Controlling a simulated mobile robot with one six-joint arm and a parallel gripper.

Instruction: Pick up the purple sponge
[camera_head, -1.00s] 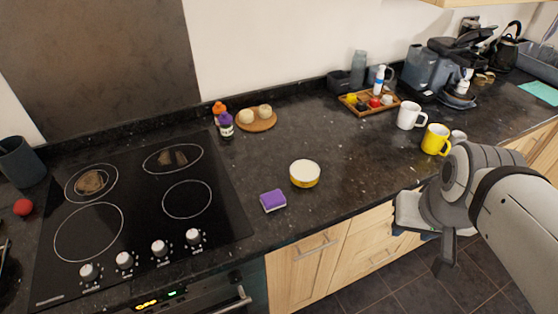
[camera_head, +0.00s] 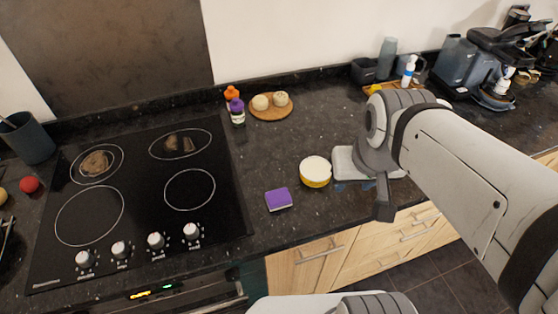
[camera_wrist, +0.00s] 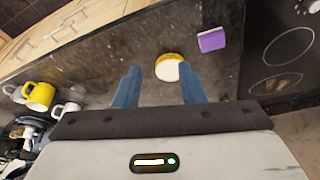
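The purple sponge (camera_head: 278,198) lies flat on the dark counter, just right of the hob and near the front edge. It has a pale lower layer. In the wrist view the sponge (camera_wrist: 211,40) is at the upper right, beyond the fingers. My gripper (camera_wrist: 160,85) shows there with two blue fingers spread apart and nothing held between them. In the head view my arm's end is right of the sponge, apart from it, and the fingers are mostly hidden behind the wrist.
A yellow tub with a white top (camera_head: 315,172) stands right of the sponge, close to my gripper. The black hob (camera_head: 140,200) is at left. Bottles (camera_head: 237,112) and a round wooden board (camera_head: 270,112) are behind. Yellow and white mugs (camera_wrist: 40,96) show in the wrist view.

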